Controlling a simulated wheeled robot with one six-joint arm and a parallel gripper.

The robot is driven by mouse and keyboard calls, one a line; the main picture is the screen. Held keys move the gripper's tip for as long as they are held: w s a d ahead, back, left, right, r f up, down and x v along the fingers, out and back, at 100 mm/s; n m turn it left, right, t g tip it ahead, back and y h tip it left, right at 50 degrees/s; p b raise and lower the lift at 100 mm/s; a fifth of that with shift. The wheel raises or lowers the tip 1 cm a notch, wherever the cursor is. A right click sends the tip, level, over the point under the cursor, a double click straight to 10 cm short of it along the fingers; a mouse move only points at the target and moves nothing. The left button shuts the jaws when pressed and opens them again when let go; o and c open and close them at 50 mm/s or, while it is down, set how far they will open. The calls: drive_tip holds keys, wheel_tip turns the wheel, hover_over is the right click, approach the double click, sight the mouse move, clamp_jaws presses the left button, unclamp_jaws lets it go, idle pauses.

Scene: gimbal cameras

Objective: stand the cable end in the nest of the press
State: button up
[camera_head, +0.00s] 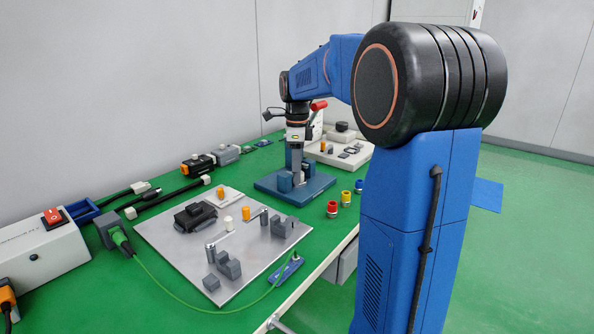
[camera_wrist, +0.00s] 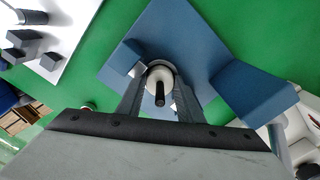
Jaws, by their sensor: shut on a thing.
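The press has a blue base plate (camera_head: 268,190) on the far part of the green bench, with a red-tipped lever (camera_head: 319,105) above. In the wrist view its blue plate (camera_wrist: 190,30) spreads below my gripper (camera_wrist: 162,78). My gripper also shows in the head view (camera_head: 297,168), low over the press base. Its fingers are shut on a pale round piece with a dark pin (camera_wrist: 159,92), which looks like the cable end. It is seen nearly end-on, so its tilt and whether it touches the press are unclear. The nest cannot be made out beneath it.
A blue block (camera_wrist: 255,90) of the press stands close on the right in the wrist view. A grey fixture plate (camera_head: 190,262) with blocks and pegs lies nearer. Small red and yellow cups (camera_head: 345,198) stand by the bench edge. A white power box (camera_head: 40,250) sits at left.

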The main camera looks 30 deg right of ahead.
drive_tip(key=shift+f, duration=0.2)
drive_tip(key=shift+s+f, duration=0.15)
drive_tip(key=shift+f, duration=0.25)
drive_tip(key=o, duration=1.1)
wheel_tip(320, 180, up, 14)
drive_tip(key=shift+f, duration=0.25)
